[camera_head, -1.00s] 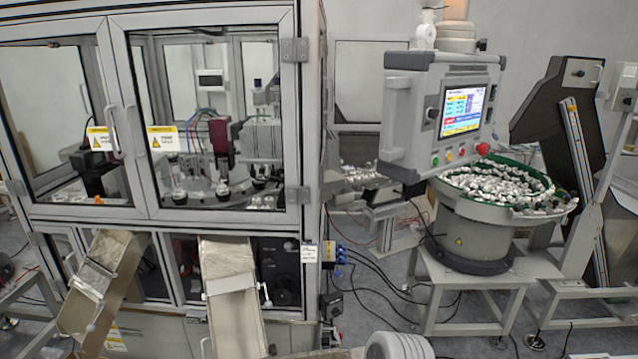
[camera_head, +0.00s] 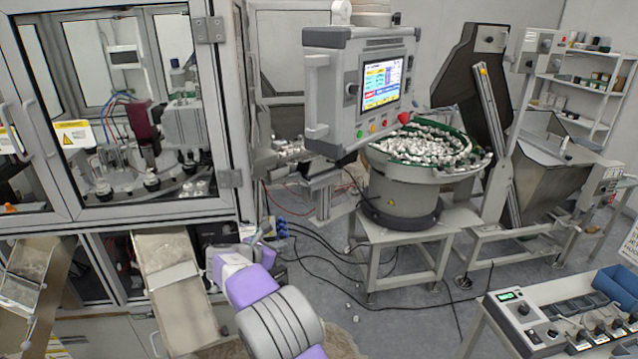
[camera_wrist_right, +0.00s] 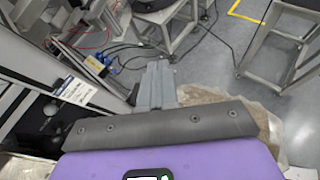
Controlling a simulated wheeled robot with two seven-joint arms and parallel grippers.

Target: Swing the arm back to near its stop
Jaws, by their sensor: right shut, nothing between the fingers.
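A grey control panel (camera_head: 362,90) with a lit screen, a red button and a grey side handle (camera_head: 317,92) hangs in the upper middle of the head view. The swing arm that bears it cannot be made out clearly; a pale round part shows above the panel. My right gripper (camera_head: 262,236) is low in front of the machine cabinet, below and left of the panel and well apart from it. Its grey fingers (camera_wrist_right: 157,82) are together and empty in the right wrist view, over the floor. My left gripper is not in view.
The glass-doored cabinet (camera_head: 130,120) with metal chutes (camera_head: 175,283) stands left. A bowl feeder (camera_head: 405,190) full of white caps stands on a frame behind the panel. Cables lie on the floor (camera_head: 340,270). A table with a control box (camera_head: 520,315) is at lower right.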

